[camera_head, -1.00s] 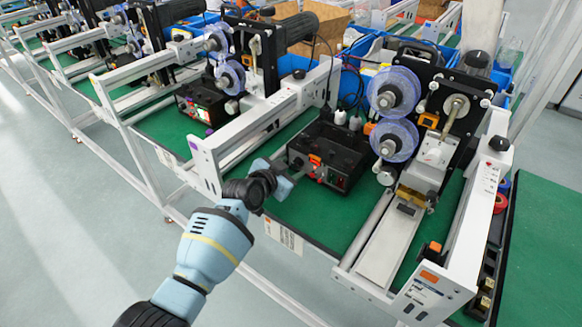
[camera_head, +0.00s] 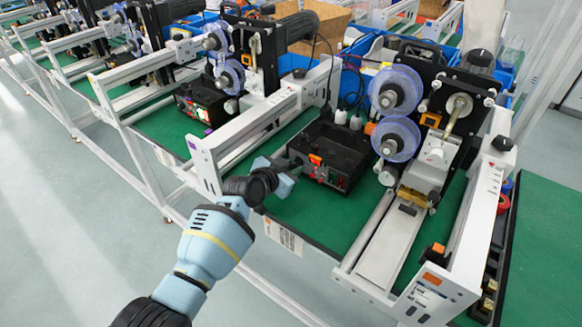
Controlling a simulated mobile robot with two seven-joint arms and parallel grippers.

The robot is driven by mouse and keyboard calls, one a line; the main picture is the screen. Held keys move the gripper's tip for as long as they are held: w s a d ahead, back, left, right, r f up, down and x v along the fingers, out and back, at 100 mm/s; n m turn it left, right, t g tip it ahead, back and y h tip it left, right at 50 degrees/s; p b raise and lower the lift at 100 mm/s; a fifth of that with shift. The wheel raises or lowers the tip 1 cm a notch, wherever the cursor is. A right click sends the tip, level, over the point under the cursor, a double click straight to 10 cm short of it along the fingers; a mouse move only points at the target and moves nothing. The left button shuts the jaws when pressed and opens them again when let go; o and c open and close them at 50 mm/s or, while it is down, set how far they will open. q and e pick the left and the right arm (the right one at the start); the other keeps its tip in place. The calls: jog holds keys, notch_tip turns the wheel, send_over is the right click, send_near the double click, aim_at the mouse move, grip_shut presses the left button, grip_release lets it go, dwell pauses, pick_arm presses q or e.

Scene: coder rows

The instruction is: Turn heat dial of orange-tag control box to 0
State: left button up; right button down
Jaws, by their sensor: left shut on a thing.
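The orange-tag control box (camera_head: 330,153) is black and sits on the green bench top, its front panel facing me. Its orange tag (camera_head: 316,160) is on the upper front edge, with a lit red display and small knobs below. My left gripper (camera_head: 293,169) is at the left end of this front panel, shut on a small part there that I take to be the heat dial. The fingers and wrist hide the dial, so its setting cannot be read. My right gripper is not in view.
A coder machine with purple reels (camera_head: 396,92) stands right of the box. White rails (camera_head: 210,160) run along both sides of this station. Another black control box (camera_head: 205,100) with a purple tag is on the left. Green bench top (camera_head: 310,212) is clear in front.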

pick_arm(q)
jog(key=shift+a+f+n+g+h+b, duration=0.1)
jog(key=shift+f+n+g+h+b, duration=0.15)
jog(key=shift+n+h+b, duration=0.25)
jog(key=shift+f+n+g+h+b, duration=0.25)
jog(key=shift+n+b, duration=0.15)
jog(key=shift+n, duration=0.3)
jog(key=shift+r+n, duration=0.1)
jog(key=shift+n, duration=0.2)
jog(key=shift+r+h+b, duration=0.15)
jog(key=shift+h+b, duration=0.1)
jog(key=shift+b, duration=0.05)
jog(key=shift+w+r, duration=0.1)
jog(key=shift+r, duration=0.05)
jog(key=o, duration=0.9)
jog(key=shift+o, duration=0.4)
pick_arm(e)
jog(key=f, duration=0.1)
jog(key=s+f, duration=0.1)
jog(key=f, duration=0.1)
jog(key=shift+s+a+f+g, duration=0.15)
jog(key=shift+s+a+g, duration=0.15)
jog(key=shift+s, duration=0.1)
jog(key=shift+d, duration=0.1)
pick_arm(q)
jog(key=shift+r, duration=0.15)
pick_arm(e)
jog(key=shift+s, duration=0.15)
